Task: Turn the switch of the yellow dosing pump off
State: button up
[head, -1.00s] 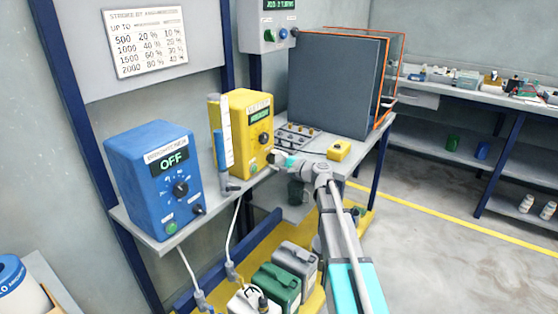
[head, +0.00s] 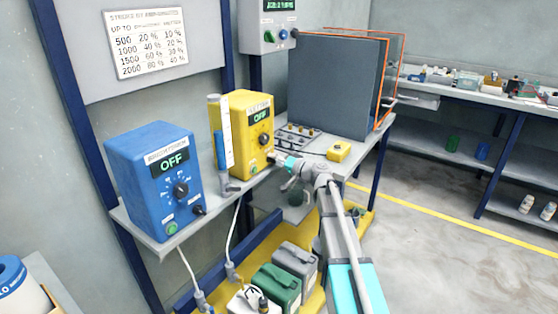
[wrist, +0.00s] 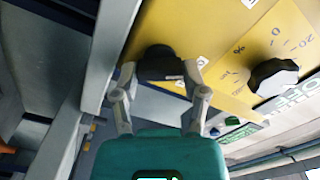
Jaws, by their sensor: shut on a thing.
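The yellow dosing pump (head: 238,108) stands on the shelf, and its display (head: 260,117) reads OFF. In the wrist view its yellow front (wrist: 220,40) is close up. My gripper (head: 275,157) is at the lower part of the pump's front. In the wrist view my gripper (wrist: 160,78) has its fingers on both sides of a black switch (wrist: 158,62) and is shut on it. The pump's other black knob (wrist: 272,77), with a scale around it, is apart from my fingers. In the head view the switch is largely hidden by the gripper.
A blue dosing pump (head: 150,190), also showing OFF, stands to the left. A clear measuring tube (head: 226,140) stands between the pumps. Canisters (head: 276,288) stand below.

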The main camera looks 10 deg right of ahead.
jog(key=shift+a+n, duration=0.2)
jog(key=shift+n, duration=0.3)
jog(key=o, duration=1.2)
jog(key=shift+c, duration=0.2)
jog(key=shift+d, duration=0.1)
jog(key=shift+s+d, duration=0.1)
jog(key=v, duration=1.1)
jog(key=shift+s+d, duration=0.25)
jog(key=shift+a+f, duration=0.1)
